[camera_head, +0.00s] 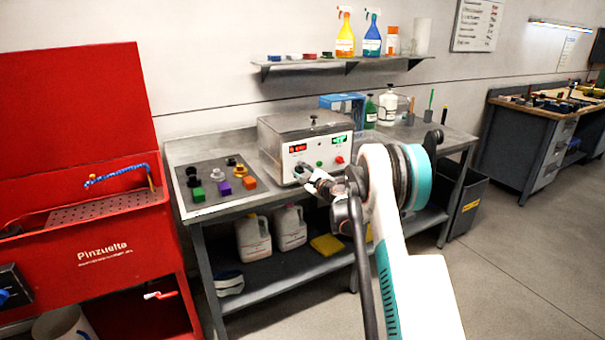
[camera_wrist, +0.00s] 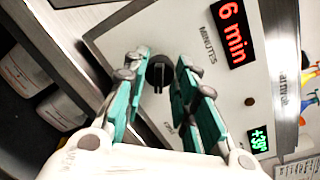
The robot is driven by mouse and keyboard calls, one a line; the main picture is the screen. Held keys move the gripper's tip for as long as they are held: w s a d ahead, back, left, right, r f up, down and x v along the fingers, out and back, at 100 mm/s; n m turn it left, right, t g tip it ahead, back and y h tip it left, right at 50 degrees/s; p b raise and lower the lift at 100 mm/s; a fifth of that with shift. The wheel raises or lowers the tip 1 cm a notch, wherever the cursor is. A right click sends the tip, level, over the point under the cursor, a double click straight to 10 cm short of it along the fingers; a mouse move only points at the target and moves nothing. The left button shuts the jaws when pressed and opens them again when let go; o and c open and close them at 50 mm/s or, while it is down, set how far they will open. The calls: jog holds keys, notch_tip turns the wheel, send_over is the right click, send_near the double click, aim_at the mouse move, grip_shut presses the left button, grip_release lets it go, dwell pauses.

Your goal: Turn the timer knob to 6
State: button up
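The machine with the timer (camera_head: 303,126) stands on the bench, a steel box with a white front panel. In the wrist view its panel (camera_wrist: 190,30) shows tilted, with a red display (camera_wrist: 232,32) reading "6 min" beside the word MINUTES. The black timer knob (camera_wrist: 160,72) has a raised grip bar and sits between the fingertips of my gripper (camera_wrist: 162,62). The teal-padded fingers are open, with gaps visible on both sides of the knob. In the head view my gripper (camera_head: 306,172) is at the lower left of the panel and hides the knob there.
A green display (camera_wrist: 258,139) is also on the panel. Bottles (camera_head: 388,105) and a blue box (camera_head: 343,104) stand behind to the right. A red parts washer (camera_head: 95,200) is at far left.

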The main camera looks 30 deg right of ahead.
jog(key=o, duration=0.4)
jog(key=shift+d, duration=0.1)
jog(key=shift+o, duration=0.2)
jog(key=s, duration=1.2)
jog(key=shift+d+r, duration=0.3)
jog(key=shift+d, duration=0.05)
